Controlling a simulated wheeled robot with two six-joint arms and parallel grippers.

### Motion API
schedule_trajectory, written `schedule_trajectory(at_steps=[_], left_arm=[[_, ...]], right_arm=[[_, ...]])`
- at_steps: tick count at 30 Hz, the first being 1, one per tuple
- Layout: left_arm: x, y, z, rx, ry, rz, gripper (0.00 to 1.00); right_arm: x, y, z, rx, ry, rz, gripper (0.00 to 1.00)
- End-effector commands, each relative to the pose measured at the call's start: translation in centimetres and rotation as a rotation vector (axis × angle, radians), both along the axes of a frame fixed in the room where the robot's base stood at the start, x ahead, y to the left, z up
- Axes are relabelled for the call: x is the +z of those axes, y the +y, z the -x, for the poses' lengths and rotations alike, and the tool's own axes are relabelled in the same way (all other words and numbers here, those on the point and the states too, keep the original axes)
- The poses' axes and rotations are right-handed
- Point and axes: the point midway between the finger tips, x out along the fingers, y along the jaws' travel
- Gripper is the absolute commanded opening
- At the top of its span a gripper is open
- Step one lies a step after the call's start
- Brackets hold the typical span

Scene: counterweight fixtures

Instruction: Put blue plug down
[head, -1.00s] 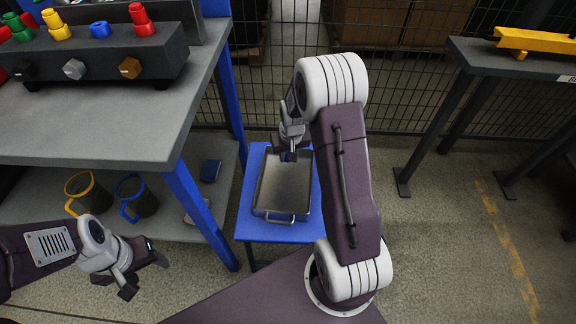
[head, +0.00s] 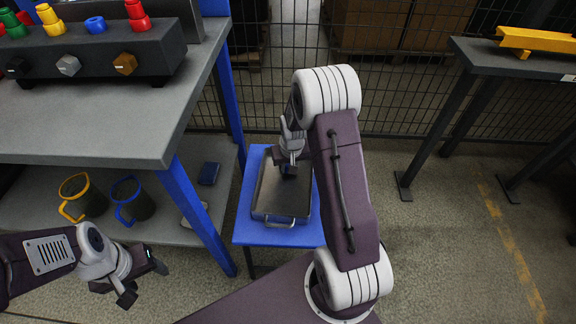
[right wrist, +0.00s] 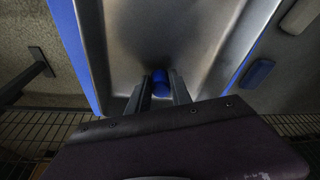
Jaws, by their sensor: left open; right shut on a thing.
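The blue plug (right wrist: 161,84) is between the fingers of my right gripper (right wrist: 160,92) in the right wrist view. In the head view the right gripper (head: 289,172) is low over the metal tray (head: 267,200), towards its far end, and the plug is a small dark blue patch there. I cannot tell whether the plug touches the tray floor. The tray sits on a blue stand (head: 246,232). My left gripper (head: 143,280) is open and empty at the lower left, in front of the shelf.
A grey workbench (head: 90,125) holds a dark fixture (head: 90,58) with coloured pegs and a blue ring (head: 95,25). A yellow-handled mug (head: 83,197) and a blue-handled mug (head: 131,200) stand on the lower shelf.

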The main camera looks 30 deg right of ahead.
Motion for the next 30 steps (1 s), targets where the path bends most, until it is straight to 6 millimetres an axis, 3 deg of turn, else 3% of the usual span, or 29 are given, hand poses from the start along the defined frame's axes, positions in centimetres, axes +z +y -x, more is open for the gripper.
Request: schedule_trajectory(at_steps=[1, 2, 4, 14, 17, 24, 30], left_arm=[[0.0, 0.0, 0.0, 0.0, 0.0, 0.0, 0.59], [0.0, 0.0, 0.0, 0.0, 0.0, 0.0, 0.59], [0.0, 0.0, 0.0, 0.0, 0.0, 0.0, 0.59], [0.2, 0.0, 0.0, 0.0, 0.0, 0.0, 0.59], [1.1, 0.0, 0.0, 0.0, 0.0, 0.0, 0.59], [4.2, 0.0, 0.0, 0.0, 0.0, 0.0, 0.59], [5.6, 0.0, 0.0, 0.0, 0.0, 0.0, 0.59]], right_arm=[[0.0, 0.0, 0.0, 0.0, 0.0, 0.0, 0.0], [0.0, 0.0, 0.0, 0.0, 0.0, 0.0, 0.31], [0.0, 0.0, 0.0, 0.0, 0.0, 0.0, 0.47], [0.4, 0.0, 0.0, 0.0, -0.001, 0.0, 0.47], [2.2, 0.0, 0.0, 0.0, -0.002, 0.0, 0.47], [8.8, 0.4, 1.6, 0.0, -0.003, 0.001, 0.47], [12.1, 0.6, 2.6, 0.0, -0.002, 0.0, 0.47]])
